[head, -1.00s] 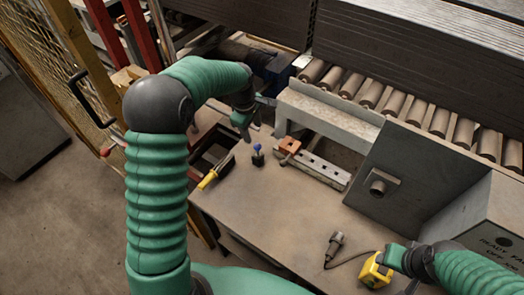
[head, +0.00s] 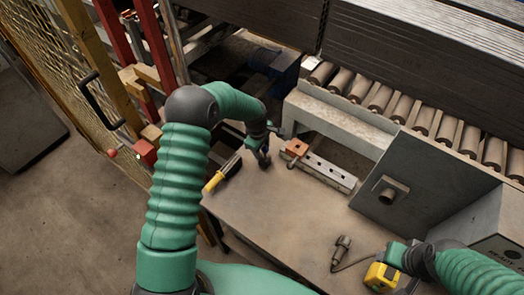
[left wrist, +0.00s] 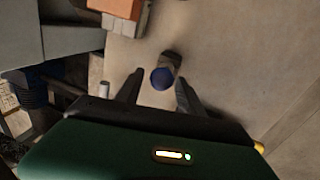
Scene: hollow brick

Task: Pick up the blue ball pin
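The blue ball pin (left wrist: 162,78) shows in the left wrist view as a blue ball on a dark base, standing on the table. My left gripper (left wrist: 158,92) is open, with one finger to each side of the ball and a gap on both sides. In the head view my left gripper (head: 263,157) is low over the table and hides the pin. My right gripper (head: 387,262) is at the lower right, by a yellow tape measure (head: 380,277); its fingers are not clear.
A metal rail (head: 328,174) with an orange block (head: 297,147) lies right of my left gripper. A yellow-handled tool (head: 215,181) lies to its left. A dark plug-like tool (head: 342,246) lies near the right gripper. A roller conveyor (head: 400,110) runs behind. The table's middle (head: 285,215) is clear.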

